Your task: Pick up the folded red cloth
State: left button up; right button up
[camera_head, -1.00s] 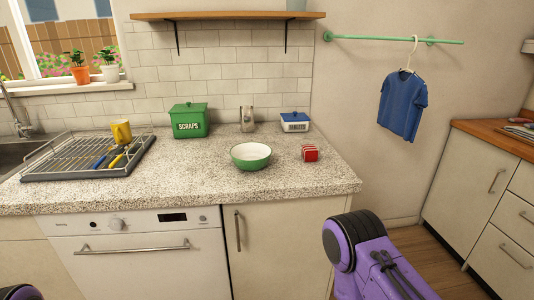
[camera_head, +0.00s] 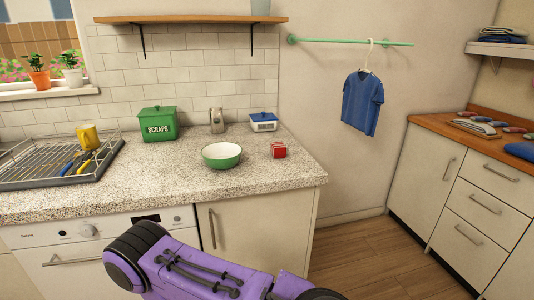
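No cloth that I can clearly tell as the folded red cloth shows. A small red block-like thing with pale marks (camera_head: 278,150) sits on the speckled counter (camera_head: 250,187), right of the bowl; I cannot tell whether it is cloth. On the wooden worktop at the right lie a folded greyish cloth (camera_head: 474,127), a blue folded cloth (camera_head: 521,150) cut by the picture edge, and several small reddish and blue items (camera_head: 497,124) too small to tell. A purple link of my arm crosses the bottom middle. Neither gripper shows.
A green-and-white bowl (camera_head: 221,155), green scraps bin (camera_head: 158,124), blue-lidded box (camera_head: 263,122) and dish rack (camera_head: 55,168) stand on the counter. A blue shirt (camera_head: 362,103) hangs from a green rail (camera_head: 350,42). Bare floor (camera_head: 365,260) lies between the counter and the drawers (camera_head: 478,205).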

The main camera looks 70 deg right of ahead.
aim_at(278, 149)
jog(key=k, duration=0.3)
jog(key=z, duration=1.05)
